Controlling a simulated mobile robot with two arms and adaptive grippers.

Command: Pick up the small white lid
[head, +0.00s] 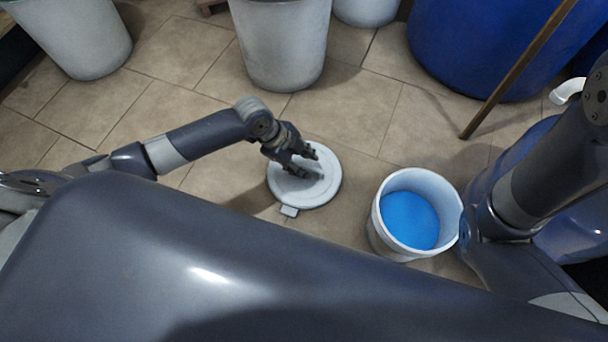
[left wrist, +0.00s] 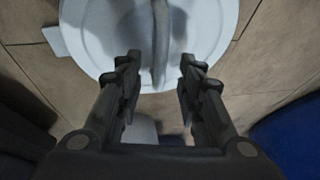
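The small white lid (head: 322,190) is a round disc with a small square tab at its rim. It lies on the tiled floor in the middle of the head view. My left gripper (head: 306,162) is over the lid and hides part of it. In the left wrist view the lid (left wrist: 105,35) fills the top, with a raised grey-white handle bar across it. The open fingers of the left gripper (left wrist: 160,58) stand on either side of the handle's near end. I cannot tell whether they touch the lid. My right gripper is not in view.
A white bucket with blue contents (head: 378,225) stands right of the lid. White drums (head: 283,45) (head: 75,40) and a big blue drum (head: 470,50) stand at the back. A wooden stick (head: 515,75) leans near the blue drum. Floor left of the lid is clear.

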